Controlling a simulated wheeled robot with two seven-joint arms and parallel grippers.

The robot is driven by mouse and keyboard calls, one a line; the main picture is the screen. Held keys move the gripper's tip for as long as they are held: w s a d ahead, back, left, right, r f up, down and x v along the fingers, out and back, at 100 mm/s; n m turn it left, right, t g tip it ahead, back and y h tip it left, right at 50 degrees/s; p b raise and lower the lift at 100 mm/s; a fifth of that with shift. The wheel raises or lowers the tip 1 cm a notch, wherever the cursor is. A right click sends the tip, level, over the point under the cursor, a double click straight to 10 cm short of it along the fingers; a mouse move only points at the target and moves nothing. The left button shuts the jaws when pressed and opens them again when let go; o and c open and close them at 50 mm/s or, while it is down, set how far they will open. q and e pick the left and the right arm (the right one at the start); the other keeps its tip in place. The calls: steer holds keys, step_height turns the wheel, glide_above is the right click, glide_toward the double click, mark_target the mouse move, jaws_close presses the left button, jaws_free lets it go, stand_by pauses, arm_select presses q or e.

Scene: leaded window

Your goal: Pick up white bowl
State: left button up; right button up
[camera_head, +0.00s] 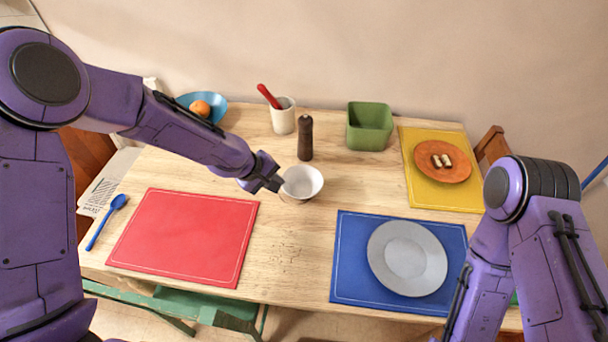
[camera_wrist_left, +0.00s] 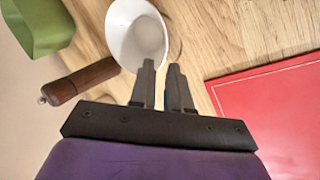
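The white bowl (camera_head: 302,182) stands upright on the wooden table, near its middle. It also shows at the top of the left wrist view (camera_wrist_left: 138,38). My left gripper (camera_head: 273,184) is at the bowl's left rim. In the left wrist view the two fingertips (camera_wrist_left: 161,66) are a little apart, with table showing between them. One fingertip overlaps the bowl's edge and the other is just outside it. I cannot tell whether either touches the bowl. My right gripper is out of view; only my right arm shows.
A dark pepper mill (camera_head: 305,138) stands close behind the bowl. A white cup (camera_head: 283,120) with a red-handled utensil and a green container (camera_head: 369,126) are farther back. A red placemat (camera_head: 185,236) lies front left; a blue placemat (camera_head: 347,267) with a grey plate (camera_head: 407,258) lies front right.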

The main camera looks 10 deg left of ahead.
mark_target(288, 191)
arm_select(q)
steer(key=p+x, duration=0.1)
steer(key=x, duration=0.8)
steer(key=shift+s+a+f, duration=0.1)
steer(key=shift+a+f, duration=0.05)
steer(key=shift+a, duration=0.05)
jaws_close()
